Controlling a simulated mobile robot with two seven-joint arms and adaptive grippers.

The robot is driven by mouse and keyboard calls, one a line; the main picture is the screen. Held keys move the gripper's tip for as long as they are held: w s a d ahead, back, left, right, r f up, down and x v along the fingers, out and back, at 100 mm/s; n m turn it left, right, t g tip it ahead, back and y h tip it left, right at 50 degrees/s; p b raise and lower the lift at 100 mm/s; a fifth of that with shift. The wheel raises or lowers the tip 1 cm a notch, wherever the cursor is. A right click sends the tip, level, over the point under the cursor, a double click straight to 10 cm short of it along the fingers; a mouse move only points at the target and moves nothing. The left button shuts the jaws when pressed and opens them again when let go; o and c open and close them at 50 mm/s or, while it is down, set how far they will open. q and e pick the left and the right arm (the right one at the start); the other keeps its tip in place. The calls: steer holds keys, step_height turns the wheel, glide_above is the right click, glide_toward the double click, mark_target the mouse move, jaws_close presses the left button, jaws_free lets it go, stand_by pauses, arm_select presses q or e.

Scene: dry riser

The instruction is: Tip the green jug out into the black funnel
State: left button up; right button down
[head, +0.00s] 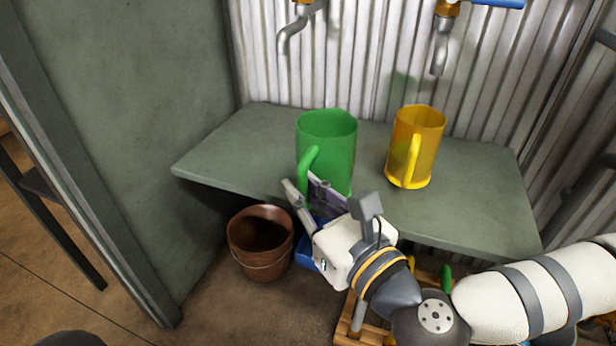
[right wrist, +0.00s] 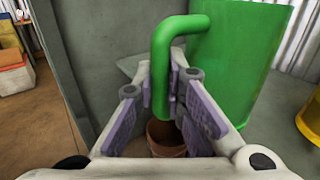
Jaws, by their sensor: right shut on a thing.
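The green jug (head: 335,150) is upright at the front edge of the grey-green shelf, its handle toward me. I cannot tell whether its base touches the shelf. My right gripper (head: 308,190) is shut on the jug's handle; in the right wrist view the handle (right wrist: 162,85) runs down between the purple finger pads. The jug's body (right wrist: 235,60) fills the upper right of that view. I see no black funnel in either view. My left gripper is not in view.
A yellow jug (head: 425,140) stands on the shelf (head: 470,195) to the right. Two taps (head: 440,50) hang above on the corrugated wall. A brown bucket (head: 260,245), a blue object (head: 307,257) and a wooden crate (head: 345,315) are below. A grey panel stands left.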

arm_select(q)
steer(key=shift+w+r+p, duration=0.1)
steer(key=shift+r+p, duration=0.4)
steer(key=shift+p, duration=0.05)
arm_select(e)
steer(key=shift+s+a+r, duration=0.1)
steer(key=shift+s+a, duration=0.3)
steer(key=shift+s, duration=0.35)
steer(key=shift+s+a+f, duration=0.1)
steer(key=shift+s+a, duration=0.25)
steer(key=shift+s, duration=0.45)
steer(key=shift+s+a+r, duration=0.1)
steer(key=shift+s+a, duration=0.3)
steer(key=shift+s, duration=0.35)
arm_select(q)
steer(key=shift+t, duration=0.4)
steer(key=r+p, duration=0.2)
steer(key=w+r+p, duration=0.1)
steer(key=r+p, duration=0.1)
steer(key=p, duration=0.1)
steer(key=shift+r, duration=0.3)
arm_select(e)
step_height(320, 180, up, 7)
